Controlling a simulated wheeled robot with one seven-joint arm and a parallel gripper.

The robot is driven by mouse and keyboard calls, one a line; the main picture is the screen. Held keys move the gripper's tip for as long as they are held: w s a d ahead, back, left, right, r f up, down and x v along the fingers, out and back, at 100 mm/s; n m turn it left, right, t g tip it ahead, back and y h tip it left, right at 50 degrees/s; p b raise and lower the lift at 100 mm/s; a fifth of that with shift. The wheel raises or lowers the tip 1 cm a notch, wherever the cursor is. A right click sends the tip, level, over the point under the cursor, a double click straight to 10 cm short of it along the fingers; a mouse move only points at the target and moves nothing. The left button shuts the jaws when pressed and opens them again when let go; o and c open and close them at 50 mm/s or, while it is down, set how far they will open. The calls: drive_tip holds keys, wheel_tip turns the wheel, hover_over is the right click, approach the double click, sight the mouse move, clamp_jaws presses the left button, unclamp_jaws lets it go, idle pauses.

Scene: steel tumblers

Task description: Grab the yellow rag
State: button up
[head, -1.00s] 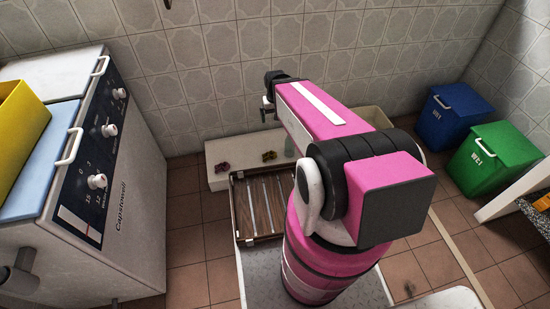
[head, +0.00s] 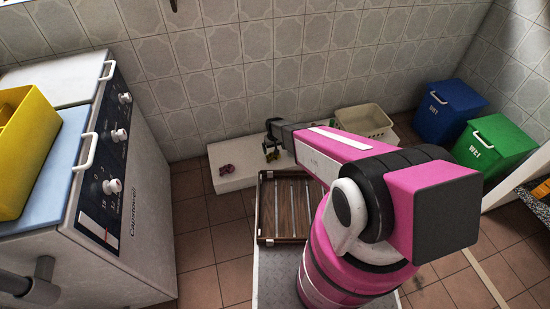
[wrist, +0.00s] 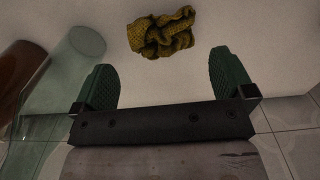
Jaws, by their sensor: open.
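The yellow rag (wrist: 161,34) lies crumpled on a pale surface in the wrist view, just beyond and between my fingertips. In the head view the rag (head: 272,154) is a small yellowish patch on the low white bench (head: 232,180), partly hidden by my gripper. My gripper (wrist: 160,78) is open, with its two green pads apart and nothing between them. In the head view my gripper (head: 272,140) is at the end of the pink arm, over the bench near the wall.
A pink-purple rag (head: 227,170) lies left of the yellow one. A clear glass-like vessel (wrist: 70,60) and a brown one (wrist: 22,75) stand left of my gripper. A beige basket (head: 364,121) is to the right; a wooden rack (head: 265,211) is in front.

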sight(273, 155)
drive_tip(key=f, duration=0.7)
drive_tip(key=shift+w+a+f, duration=0.25)
drive_tip(key=shift+w+f, duration=0.05)
drive_tip(key=shift+f, duration=0.05)
drive_tip(key=c, duration=0.6)
